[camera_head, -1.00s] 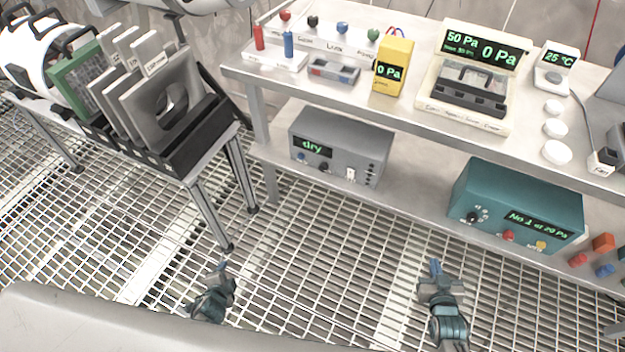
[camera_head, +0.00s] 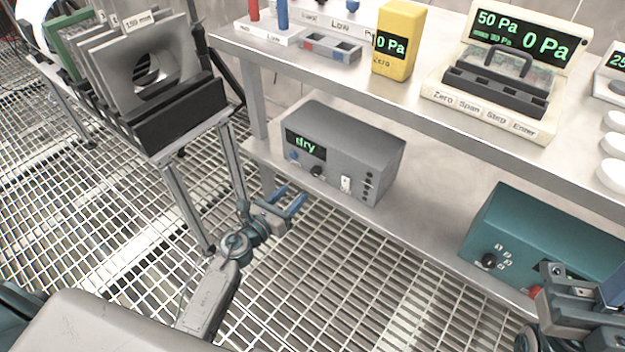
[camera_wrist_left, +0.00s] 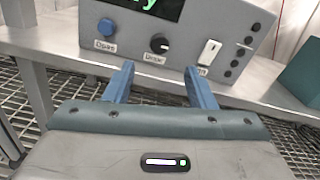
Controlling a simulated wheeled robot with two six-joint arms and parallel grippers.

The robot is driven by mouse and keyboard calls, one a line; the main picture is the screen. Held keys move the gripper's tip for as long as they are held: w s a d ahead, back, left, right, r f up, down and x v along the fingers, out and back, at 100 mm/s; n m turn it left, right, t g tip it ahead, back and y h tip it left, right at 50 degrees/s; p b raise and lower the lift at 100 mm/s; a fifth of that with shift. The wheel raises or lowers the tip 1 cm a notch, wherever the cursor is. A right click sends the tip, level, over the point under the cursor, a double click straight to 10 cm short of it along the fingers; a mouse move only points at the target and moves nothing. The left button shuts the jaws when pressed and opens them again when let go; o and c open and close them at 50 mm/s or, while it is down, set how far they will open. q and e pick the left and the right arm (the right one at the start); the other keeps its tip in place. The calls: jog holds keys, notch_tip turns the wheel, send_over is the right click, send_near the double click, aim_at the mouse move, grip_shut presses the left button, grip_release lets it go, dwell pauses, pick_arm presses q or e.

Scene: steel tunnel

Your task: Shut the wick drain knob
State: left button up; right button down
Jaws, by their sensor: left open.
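The grey unit (camera_head: 350,150) on the lower shelf has a lit "dry" display. Its front carries a blue knob (camera_wrist_left: 106,27), a black knob (camera_wrist_left: 159,43) with a pale pointer mark, and a white switch (camera_wrist_left: 209,52). The label under the black knob is too blurred to read surely, so I cannot confirm it as the wick drain knob. My left gripper (camera_head: 291,198) is open and empty, short of the unit and below its front. In the left wrist view its fingers (camera_wrist_left: 159,78) point at the panel, either side of the black knob. My right gripper (camera_head: 590,285) is partly cut off at the right edge.
The lower shelf (camera_head: 425,215) runs under the bench top (camera_head: 330,72). A teal unit (camera_head: 560,235) stands on the shelf, partly behind my right gripper. A rack of plates (camera_head: 180,125) stands at left. Open grating lies between rack and shelf.

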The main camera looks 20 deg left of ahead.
aim_at(314, 174)
pick_arm(q)
jog(key=x, duration=0.8)
jog(key=shift+w+d+f, duration=0.1)
jog(key=shift+w, duration=0.1)
jog(key=c, duration=1)
